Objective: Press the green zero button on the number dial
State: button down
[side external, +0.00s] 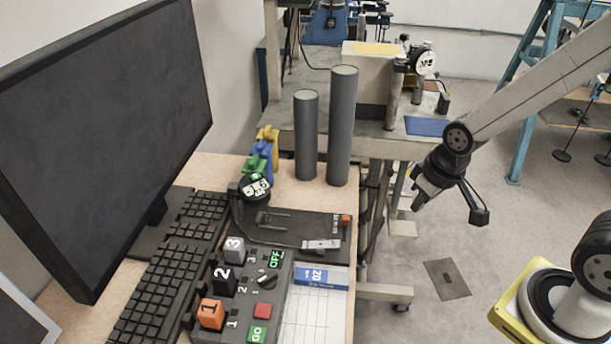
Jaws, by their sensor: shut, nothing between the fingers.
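A round black dial (256,189) with white number marks stands on the desk behind the black panel, with green, blue and yellow pieces (264,150) rising behind it. I cannot make out a green zero button on it. A rotary knob (268,281) on the dark control panel has 1, 2, 3 and a green OFF mark around it. A green button marked GO (257,335) is at the panel's near end, below a red button (263,311). My gripper (417,200) is shut and empty, in the air right of the desk, well apart from all of these.
Orange, black and grey numbered blocks (211,314) line the panel's left side, next to a keyboard (170,275). A large monitor (105,130) stands at left. Two tall grey cylinders (341,125) stand at the desk's back right. Open floor (430,250) lies under my gripper.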

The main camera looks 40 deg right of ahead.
dwell(0.8)
notch_tip(320, 180, up, 13)
jog(key=m+t+y, duration=0.3)
jog(key=m+t, duration=0.2)
jog(key=t, duration=0.5)
send_over(255, 177)
jog(key=s, duration=0.5)
jog(key=shift+d+f, duration=0.1)
jog(key=shift+w+f, duration=0.1)
jog(key=shift+f, duration=0.05)
jog(key=shift+w+f, duration=0.5)
jog(key=shift+f, duration=0.85)
jog(key=shift+w+f, duration=0.5)
jog(key=shift+f, duration=0.8)
jog(key=shift+w+f, duration=0.5)
jog(key=shift+f, duration=0.85)
